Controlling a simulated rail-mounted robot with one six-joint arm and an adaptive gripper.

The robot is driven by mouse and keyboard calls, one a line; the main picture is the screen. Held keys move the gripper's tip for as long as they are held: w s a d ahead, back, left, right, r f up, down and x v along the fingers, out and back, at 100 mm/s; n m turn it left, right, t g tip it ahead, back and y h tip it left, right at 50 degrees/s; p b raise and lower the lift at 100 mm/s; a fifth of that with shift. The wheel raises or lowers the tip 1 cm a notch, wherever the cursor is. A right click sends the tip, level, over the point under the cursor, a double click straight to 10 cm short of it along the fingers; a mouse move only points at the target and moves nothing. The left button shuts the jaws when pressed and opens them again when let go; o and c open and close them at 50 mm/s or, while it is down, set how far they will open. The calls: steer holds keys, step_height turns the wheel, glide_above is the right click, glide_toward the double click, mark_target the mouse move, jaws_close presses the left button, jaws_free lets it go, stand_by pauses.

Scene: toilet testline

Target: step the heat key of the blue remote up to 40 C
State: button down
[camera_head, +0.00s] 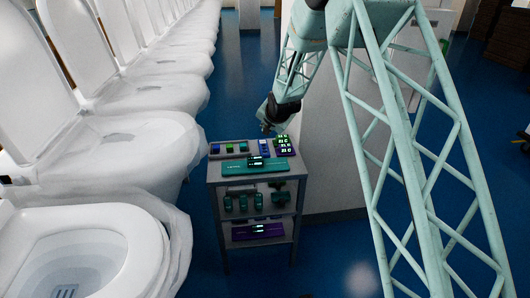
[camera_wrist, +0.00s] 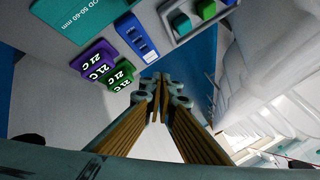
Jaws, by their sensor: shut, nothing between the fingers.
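The blue remote (camera_head: 264,147) lies on the top shelf of a small grey rack. My gripper (camera_head: 266,130) is shut and empty. It hangs above the back edge of the shelf, near the remote and apart from it. In the wrist view the fingertips (camera_wrist: 161,88) meet below the remote.
A tray with coloured blocks (camera_wrist: 168,30) lies beside the remote. A teal board (camera_head: 245,168) with a small display lies in front. Lower rack shelves (camera_head: 240,217) hold green parts and a purple board. Wrapped white toilets (camera_head: 130,135) line the left. A pale column stands right of the rack.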

mark_target(266, 151)
steer(key=shift+f+b, duration=2.3)
steer(key=shift+f, duration=1.9)
steer(key=shift+f+b, duration=0.5)
steer(key=shift+f, duration=0.35)
steer(key=shift+r, duration=0.1)
steer(key=shift+r+p, duration=0.35)
steer(key=shift+r, duration=0.4)
steer(key=shift+r, duration=0.15)
steer(key=shift+r+p, duration=1.35)
steer(key=shift+r, duration=1)
